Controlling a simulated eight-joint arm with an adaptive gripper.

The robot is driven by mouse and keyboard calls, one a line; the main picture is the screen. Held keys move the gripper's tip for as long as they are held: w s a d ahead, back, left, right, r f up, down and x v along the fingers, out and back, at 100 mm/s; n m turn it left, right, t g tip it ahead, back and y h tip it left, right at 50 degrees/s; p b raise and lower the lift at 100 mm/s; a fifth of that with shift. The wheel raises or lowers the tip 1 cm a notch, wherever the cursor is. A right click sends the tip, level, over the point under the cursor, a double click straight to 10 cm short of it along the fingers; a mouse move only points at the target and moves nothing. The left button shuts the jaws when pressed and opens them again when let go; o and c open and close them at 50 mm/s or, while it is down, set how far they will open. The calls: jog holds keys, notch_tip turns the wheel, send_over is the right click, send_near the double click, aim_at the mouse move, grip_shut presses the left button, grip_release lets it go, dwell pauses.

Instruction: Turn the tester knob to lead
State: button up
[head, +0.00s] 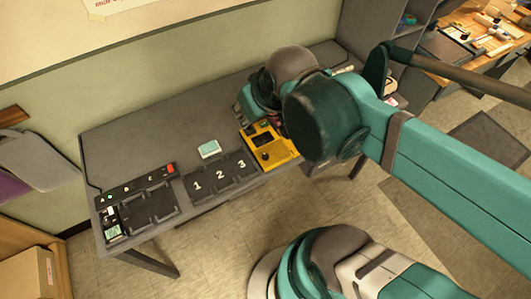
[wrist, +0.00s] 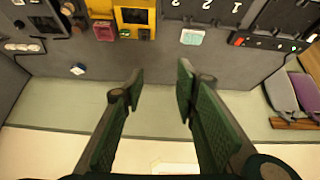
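The yellow tester (head: 280,154) stands on the grey bench in the head view, partly covered on its right by my arm. A dark round knob (head: 265,156) shows on its front part; its pointer and labels are too small to read. In the wrist view the tester (wrist: 135,17) is cut off by the top edge, and its knob is not in sight. My gripper (wrist: 160,72) is open and empty, its two dark green fingers wide apart. In the wrist view the fingertips are apart from the tester, over the rear of the bench and the wall.
A pale teal block (head: 209,149) lies on the bench behind a dark numbered tray (head: 220,178). A lettered black panel with a red button (head: 170,168) is at the left. A red piece (wrist: 103,31) sits beside the tester. The bench's back left (head: 130,135) is clear.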

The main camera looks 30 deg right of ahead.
notch_tip(320, 180, down, 8)
jog(key=w+d+n+g, duration=0.2)
jog(key=n+g, duration=0.1)
jog(key=n, duration=0.1)
jog(key=n+g, duration=0.3)
jog(key=n, duration=0.1)
send_over(265, 155)
notch_tip(265, 155, down, 9)
jog(key=shift+s+f+g, duration=0.1)
jog(key=shift+f+g, duration=0.2)
jog(key=shift+f, duration=0.35)
jog(key=shift+f, duration=0.1)
jog(key=shift+f+b, duration=1.05)
jog(key=shift+f, duration=2.7)
jog(key=c, duration=0.9)
